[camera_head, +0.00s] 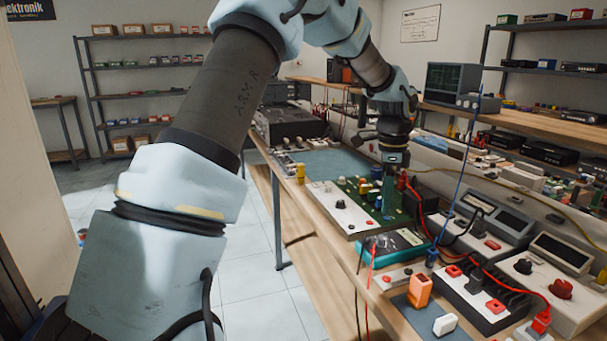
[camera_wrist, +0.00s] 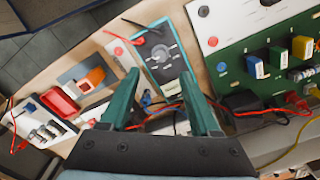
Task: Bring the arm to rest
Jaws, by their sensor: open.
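My arm reaches across the head view and bends down over the workbench (camera_head: 318,232). My gripper (camera_head: 388,196) points down above the bench, in front of a green circuit board (camera_head: 352,200) on a white panel. In the wrist view my gripper (camera_wrist: 160,75) shows two green fingers spread well apart, with nothing held between them. A teal meter with a dial (camera_wrist: 160,56) lies beyond the fingertips. In the head view the same teal meter (camera_head: 385,250) lies below the gripper. I cannot tell the exact height of the fingertips above the board.
An orange block (camera_head: 420,289), a white block (camera_head: 445,324), and grey instruments (camera_head: 492,230) with red and black cables crowd the right side. A blue cable (camera_head: 460,150) rises beside the gripper. Shelves (camera_head: 140,95) stand behind. The tiled floor (camera_head: 245,262) at left is clear.

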